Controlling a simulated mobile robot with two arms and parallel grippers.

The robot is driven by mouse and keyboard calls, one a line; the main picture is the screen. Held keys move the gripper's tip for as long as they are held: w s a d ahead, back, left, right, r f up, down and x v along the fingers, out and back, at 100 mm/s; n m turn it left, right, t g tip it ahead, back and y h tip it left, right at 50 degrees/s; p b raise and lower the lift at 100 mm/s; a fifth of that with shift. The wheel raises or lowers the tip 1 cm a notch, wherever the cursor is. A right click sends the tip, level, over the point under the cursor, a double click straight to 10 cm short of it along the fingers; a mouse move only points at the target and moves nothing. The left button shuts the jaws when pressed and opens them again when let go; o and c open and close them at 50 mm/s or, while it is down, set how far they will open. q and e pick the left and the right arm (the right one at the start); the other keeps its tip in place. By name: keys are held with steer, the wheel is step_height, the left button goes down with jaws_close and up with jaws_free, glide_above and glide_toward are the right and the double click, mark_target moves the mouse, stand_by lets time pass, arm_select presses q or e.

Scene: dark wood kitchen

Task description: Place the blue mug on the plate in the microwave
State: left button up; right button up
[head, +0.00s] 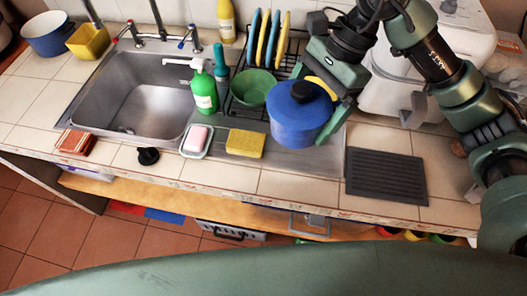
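I cannot make out a clear blue mug. A round blue lidded pot (296,118) with a dark knob stands on the drainer right of the sink. My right gripper (333,112) comes in from the upper right and reaches down at the pot's right side. A finger overlaps the pot's edge; whether it touches is unclear, and the other finger is not clear. No plate inside a microwave is visible. A rounded white appliance (385,88) stands behind my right arm, partly hidden; I cannot tell what it is. My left gripper is not in view.
The steel sink (130,95) is empty. Near the pot are a green bowl (254,88), a rack with upright plates (268,38), a green soap bottle (205,92) and a yellow sponge (245,143). A dark ribbed mat (386,176) lies bare at right.

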steer(key=r+m, duration=0.1)
steer(key=w+r+m+t, duration=0.1)
steer(key=m, duration=0.1)
steer(key=shift+r+p, duration=0.3)
steer(key=shift+p, duration=0.05)
steer(key=shift+f+m, duration=0.1)
steer(key=shift+m, duration=0.3)
steer(key=p, duration=0.4)
glide_toward(290, 162)
steer(key=x, duration=0.5)
steer(key=shift+a, duration=0.15)
steer(key=shift+f+t, duration=0.3)
steer(key=shift+f, duration=0.15)
steer(key=shift+f, duration=0.2)
steer(key=o, duration=1.4)
steer(key=shift+r, duration=0.1)
